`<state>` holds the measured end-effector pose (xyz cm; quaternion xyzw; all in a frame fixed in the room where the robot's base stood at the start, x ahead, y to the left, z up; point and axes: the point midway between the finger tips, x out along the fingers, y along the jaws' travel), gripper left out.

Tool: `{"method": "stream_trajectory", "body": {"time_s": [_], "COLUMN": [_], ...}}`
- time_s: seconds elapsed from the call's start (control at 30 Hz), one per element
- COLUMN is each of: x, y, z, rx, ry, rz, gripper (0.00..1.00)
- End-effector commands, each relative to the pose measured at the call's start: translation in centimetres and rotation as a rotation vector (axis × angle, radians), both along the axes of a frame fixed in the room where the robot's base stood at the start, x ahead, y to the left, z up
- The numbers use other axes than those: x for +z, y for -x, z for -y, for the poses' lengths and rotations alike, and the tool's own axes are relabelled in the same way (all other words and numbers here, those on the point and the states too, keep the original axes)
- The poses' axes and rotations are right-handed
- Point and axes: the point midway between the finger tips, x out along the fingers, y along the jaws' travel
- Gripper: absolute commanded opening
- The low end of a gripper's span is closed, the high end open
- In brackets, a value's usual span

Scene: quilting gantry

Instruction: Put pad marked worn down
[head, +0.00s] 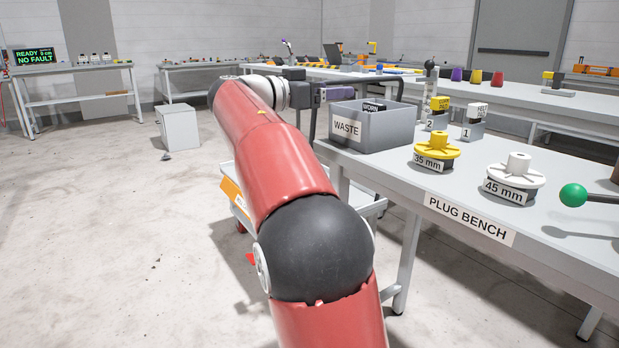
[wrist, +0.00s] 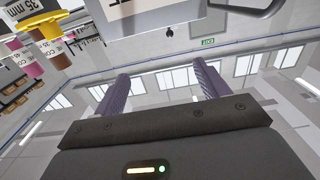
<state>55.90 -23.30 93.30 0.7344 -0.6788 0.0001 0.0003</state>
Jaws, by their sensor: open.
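A dark pad with a white "WORN" label (head: 373,107) shows above the near rim of the grey waste bin (head: 382,133). It appears to be inside the bin, and its lower part is hidden by the bin wall. My gripper (head: 338,94) is just beyond the bin's left rim, with purple fingers pointing right. In the wrist view the two purple fingers of my gripper (wrist: 163,78) are apart, with nothing between them. The bin with its white label (wrist: 160,18) appears upside down at the top of that view.
The bin stands on the plug bench (head: 470,221). A yellow 35 mm plug (head: 436,152), a white 45 mm plug (head: 515,177) and numbered pad holders (head: 472,129) stand to its right. A white cart (head: 370,208) is below my arm. Open floor lies left.

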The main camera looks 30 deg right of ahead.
Motion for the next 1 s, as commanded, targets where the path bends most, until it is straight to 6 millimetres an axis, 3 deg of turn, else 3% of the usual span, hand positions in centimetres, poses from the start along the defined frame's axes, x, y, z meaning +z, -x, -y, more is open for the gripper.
{"method": "stream_trajectory", "body": {"time_s": [0.23,0.37,0.47,0.57,0.7,0.8,0.9,1.0], "x": [-1.2,-5.4,-10.4,-15.8,-23.0,-27.3,-30.4,-32.3], "y": [1.1,4.4,8.3,12.6,19.0,23.0,25.9,27.5], "z": [0.0,-1.1,-3.7,-7.6,-13.9,-17.9,-20.8,-22.5], "rx": [0.034,0.161,0.338,0.548,0.863,1.059,1.203,1.290], "ry": [-0.068,-0.253,-0.426,-0.572,-0.711,-0.762,-0.787,-0.794], "rz": [-0.066,-0.260,-0.450,-0.614,-0.775,-0.834,-0.856,-0.862], "gripper": [0.74,0.74,0.74,0.74,0.74,0.74,0.74,0.74]}}
